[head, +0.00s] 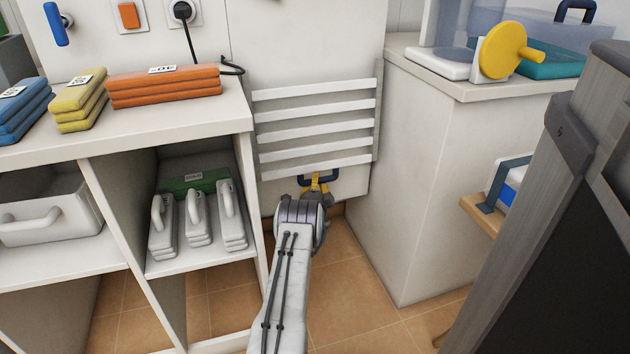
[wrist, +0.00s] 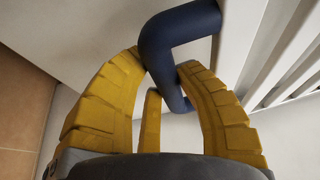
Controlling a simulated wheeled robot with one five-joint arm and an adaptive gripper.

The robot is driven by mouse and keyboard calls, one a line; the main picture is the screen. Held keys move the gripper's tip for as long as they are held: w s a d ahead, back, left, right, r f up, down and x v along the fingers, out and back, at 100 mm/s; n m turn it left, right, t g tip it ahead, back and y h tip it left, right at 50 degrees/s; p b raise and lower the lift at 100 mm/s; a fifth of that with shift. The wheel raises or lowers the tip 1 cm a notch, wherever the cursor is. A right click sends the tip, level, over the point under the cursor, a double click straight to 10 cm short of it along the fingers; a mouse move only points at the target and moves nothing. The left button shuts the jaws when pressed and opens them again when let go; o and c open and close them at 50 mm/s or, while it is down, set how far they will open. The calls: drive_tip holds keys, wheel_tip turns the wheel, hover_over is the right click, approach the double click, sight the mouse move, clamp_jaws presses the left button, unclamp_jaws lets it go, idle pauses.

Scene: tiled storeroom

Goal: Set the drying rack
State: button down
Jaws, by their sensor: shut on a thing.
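The drying rack (head: 316,126) is a panel of several white horizontal slats, upright against the white wall between the shelf unit and the right counter. A dark blue handle (head: 318,182) sits at its lower edge. My gripper (head: 317,186), with yellow fingers, is at this handle. In the wrist view the blue handle (wrist: 183,35) passes between the yellow fingers of my gripper (wrist: 165,85), which are closed around it. White slats (wrist: 285,50) show at the right of the wrist view. How the rack is fixed to the wall is hidden.
A shelf unit (head: 130,135) at left holds folded orange towels (head: 165,88), yellow and blue ones, and several white-handled items below. A white counter (head: 430,160) stands close at right, with a yellow disc (head: 503,50) on it. Tiled floor (head: 365,320) is free between them.

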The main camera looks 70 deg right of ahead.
drive_tip(key=shift+w+d, duration=0.1)
drive_tip(key=shift+w, duration=0.05)
drive_tip(key=c, duration=1.1)
unclamp_jaws()
drive_tip(key=shift+c, duration=0.2)
drive_tip(key=v, duration=1.2)
